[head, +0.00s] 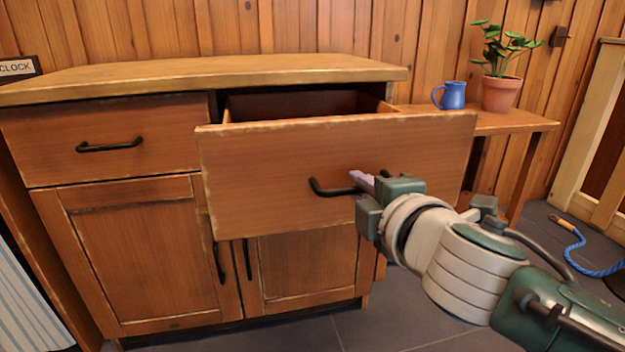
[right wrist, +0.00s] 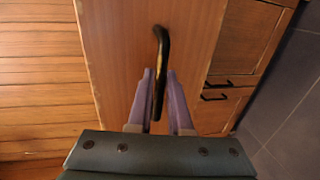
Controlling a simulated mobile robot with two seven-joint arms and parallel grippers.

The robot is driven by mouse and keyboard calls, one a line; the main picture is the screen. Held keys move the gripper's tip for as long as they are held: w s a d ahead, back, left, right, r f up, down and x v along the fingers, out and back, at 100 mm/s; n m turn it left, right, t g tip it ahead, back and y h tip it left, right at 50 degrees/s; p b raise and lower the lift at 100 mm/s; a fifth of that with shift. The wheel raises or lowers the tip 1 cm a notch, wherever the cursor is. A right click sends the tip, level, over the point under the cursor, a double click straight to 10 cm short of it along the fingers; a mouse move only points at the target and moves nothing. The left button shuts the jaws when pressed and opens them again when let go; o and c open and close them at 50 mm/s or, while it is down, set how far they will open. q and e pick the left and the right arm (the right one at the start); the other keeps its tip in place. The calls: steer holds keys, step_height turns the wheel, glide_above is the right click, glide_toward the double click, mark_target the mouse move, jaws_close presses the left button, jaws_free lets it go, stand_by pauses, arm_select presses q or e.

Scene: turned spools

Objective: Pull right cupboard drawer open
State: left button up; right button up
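The right cupboard drawer (head: 265,170) stands well out from the cupboard, its front far forward of the left drawer (head: 180,135). The inside of the open drawer shows behind its front. Its dark bar handle (head: 325,188) is partly hidden by my right gripper (head: 370,188). In the right wrist view the purple fingers of my right gripper (right wrist: 160,98) lie on either side of the handle (right wrist: 162,50) and close on it. My left gripper is not in view.
The cupboard top (head: 200,75) is bare apart from a sign (head: 18,68) at its left. A side table (head: 515,122) at the right holds a blue mug (head: 452,96) and a potted plant (head: 500,92). A blue rope (head: 580,255) lies on the floor.

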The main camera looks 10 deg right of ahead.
steer(key=o, duration=0.4)
steer(key=shift+s, duration=0.15)
steer(key=p+v, duration=0.3)
steer(key=v, duration=0.6)
steer(key=shift+s+r, duration=0.1)
steer(key=shift+s, duration=0.25)
